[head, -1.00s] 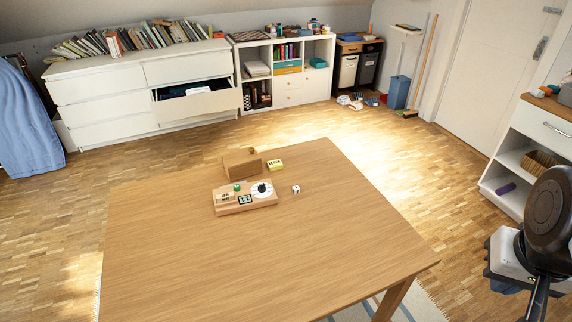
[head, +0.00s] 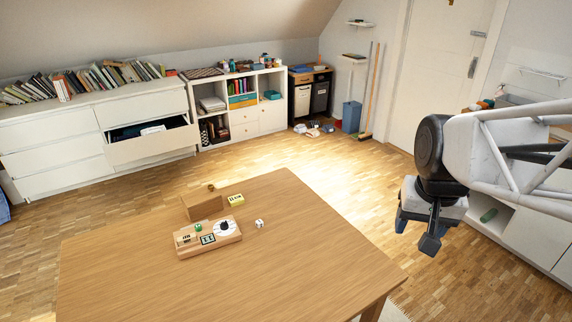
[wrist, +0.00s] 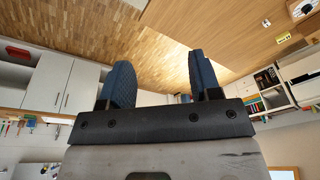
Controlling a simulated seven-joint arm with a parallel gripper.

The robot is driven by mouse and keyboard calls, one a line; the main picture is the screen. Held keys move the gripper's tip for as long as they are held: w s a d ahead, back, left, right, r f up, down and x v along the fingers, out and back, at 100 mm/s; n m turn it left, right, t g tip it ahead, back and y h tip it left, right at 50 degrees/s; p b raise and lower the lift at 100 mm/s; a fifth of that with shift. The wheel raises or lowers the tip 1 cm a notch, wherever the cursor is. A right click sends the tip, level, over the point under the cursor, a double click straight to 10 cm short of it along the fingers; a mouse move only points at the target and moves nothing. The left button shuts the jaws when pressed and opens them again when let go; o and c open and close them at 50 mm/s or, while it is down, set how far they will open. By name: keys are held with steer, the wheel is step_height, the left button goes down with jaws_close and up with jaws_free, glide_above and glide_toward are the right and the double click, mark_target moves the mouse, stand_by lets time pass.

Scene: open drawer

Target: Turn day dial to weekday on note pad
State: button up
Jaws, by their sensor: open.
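The note pad (head: 208,249) is a wooden block lying on the table. Its day dial (head: 225,228) is a white disc with a black knob at the pad's right end. The dial's lettering is too small to read. A green die (head: 198,228) and small printed tiles (head: 207,239) sit on the pad. My gripper (head: 416,232) is open and empty, in the air right of the table and well apart from the pad. Its two blue fingers (wrist: 160,72) stand apart in the wrist view, where a round white dial (wrist: 301,9) shows at the upper right corner.
A wooden box (head: 203,208) and a yellow block (head: 236,200) lie behind the pad. A white die (head: 259,223) lies to its right. The front of the table (head: 210,290) is clear. A drawer (head: 152,146) stands open at the back wall.

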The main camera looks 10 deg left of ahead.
steer(key=w+a+f, duration=0.2)
steer(key=w+a, duration=0.8)
steer(key=w, duration=0.1)
steer(key=g, duration=0.2)
glide_above(224, 222)
steer(key=f, duration=2.5)
steer(key=shift+d, duration=0.2)
steer(key=shift+a+f, duration=0.25)
steer(key=shift+f, duration=0.1)
steer(key=shift+f, duration=3.8)
